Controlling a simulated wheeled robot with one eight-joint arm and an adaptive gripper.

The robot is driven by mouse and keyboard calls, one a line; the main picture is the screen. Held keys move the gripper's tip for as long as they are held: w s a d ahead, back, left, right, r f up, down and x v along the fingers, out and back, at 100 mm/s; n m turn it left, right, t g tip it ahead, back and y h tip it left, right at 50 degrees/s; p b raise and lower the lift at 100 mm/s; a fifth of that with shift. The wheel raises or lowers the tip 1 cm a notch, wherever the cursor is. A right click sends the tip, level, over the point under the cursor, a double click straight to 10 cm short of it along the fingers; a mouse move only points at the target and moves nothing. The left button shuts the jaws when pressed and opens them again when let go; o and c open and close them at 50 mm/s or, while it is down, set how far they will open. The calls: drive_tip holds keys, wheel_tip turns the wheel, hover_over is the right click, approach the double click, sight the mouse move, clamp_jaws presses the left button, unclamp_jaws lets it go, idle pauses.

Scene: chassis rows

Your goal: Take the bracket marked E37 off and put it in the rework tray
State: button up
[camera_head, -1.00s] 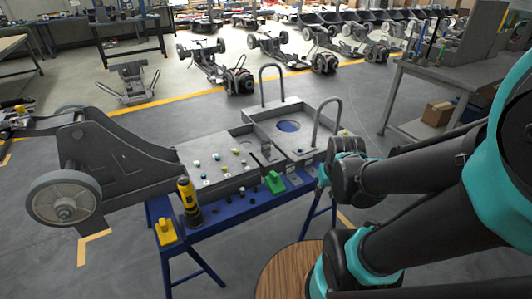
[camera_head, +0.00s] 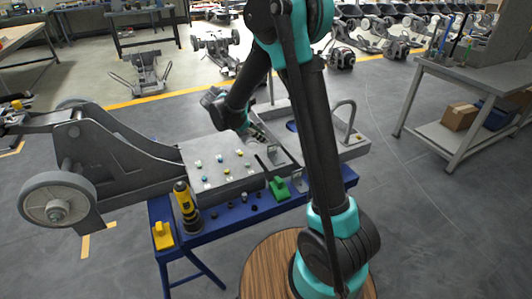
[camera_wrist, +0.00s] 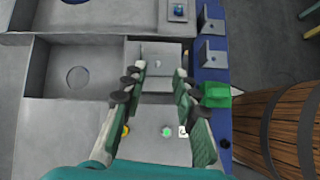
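My gripper (camera_wrist: 160,72) is open, its two dark-padded fingers apart above a grey bracket-like plate (camera_wrist: 160,52) with a small light spot. I cannot tell whether they touch it. In the head view my gripper (camera_head: 254,138) is partly hidden over the grey fixture. A panel (camera_head: 217,163) with coloured bolts lies to its lower left. A small white label (camera_wrist: 183,131) shows near the right finger, its text too small to read. No E37 mark is legible.
Two loose grey brackets (camera_wrist: 211,52) and a green block (camera_wrist: 216,95) lie on the blue bench edge (camera_head: 240,215). A yellow drill (camera_head: 185,200) and yellow block (camera_head: 163,236) stand at its left end. A wheeled chassis (camera_head: 105,150) adjoins the left side.

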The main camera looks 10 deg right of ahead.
drive_tip(key=w+a+n, duration=0.2)
drive_tip(key=w+a, duration=0.1)
drive_tip(key=a, duration=0.1)
approach(277, 153)
drive_tip(key=d+f, duration=0.1)
drive_tip(key=w+d, duration=0.1)
drive_tip(key=shift+w+d+f+h, duration=0.1)
drive_tip(key=shift+d+f+h, duration=0.25)
drive_tip(key=shift+f+h, duration=0.05)
drive_tip(key=shift+w+r+x, duration=0.1)
drive_tip(key=shift+w+x, duration=0.05)
drive_tip(key=shift+x, duration=1.15)
drive_tip(key=shift+w+r+x, duration=0.1)
drive_tip(key=shift+r+x, duration=0.05)
drive_tip(key=shift+x, duration=1.15)
drive_tip(key=shift+d, duration=0.15)
clamp_jaws()
